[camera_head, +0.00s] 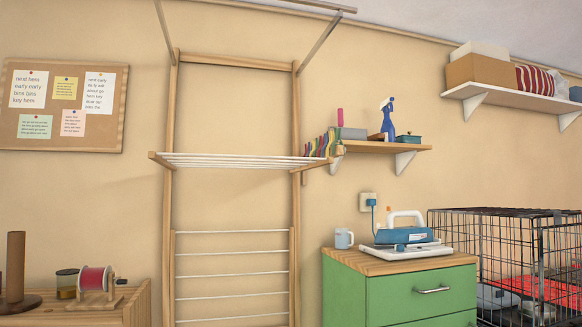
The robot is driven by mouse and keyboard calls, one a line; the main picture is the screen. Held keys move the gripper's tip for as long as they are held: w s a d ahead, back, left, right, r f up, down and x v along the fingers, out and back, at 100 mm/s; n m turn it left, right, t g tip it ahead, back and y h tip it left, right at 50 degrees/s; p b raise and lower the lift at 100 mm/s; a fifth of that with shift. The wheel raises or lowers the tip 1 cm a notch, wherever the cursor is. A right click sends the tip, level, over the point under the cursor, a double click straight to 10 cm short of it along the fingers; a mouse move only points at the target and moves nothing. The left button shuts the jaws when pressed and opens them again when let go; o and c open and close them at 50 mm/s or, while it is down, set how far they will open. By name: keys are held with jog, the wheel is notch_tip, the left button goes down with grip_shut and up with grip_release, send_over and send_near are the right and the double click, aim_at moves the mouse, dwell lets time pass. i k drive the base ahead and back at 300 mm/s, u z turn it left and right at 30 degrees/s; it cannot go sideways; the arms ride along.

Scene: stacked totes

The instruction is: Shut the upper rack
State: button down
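A tall wooden drying rack (296,215) stands against the beige wall, left of centre. A lower section (232,271) with white rods lies upright within the frame. My gripper is not in view.
A green cabinet (400,290) bearing an iron (405,234) and a mug (343,238) stands at right, beside a black wire cage (500,225). A small wall shelf (400,147) is close to the middle section's right end. A wooden cabinet (130,308) stands lower left.

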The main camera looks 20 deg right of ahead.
aim_at(172, 165)
jog(key=u, duration=0.6)
jog(key=i, duration=0.75)
jog(key=z, duration=0.1)
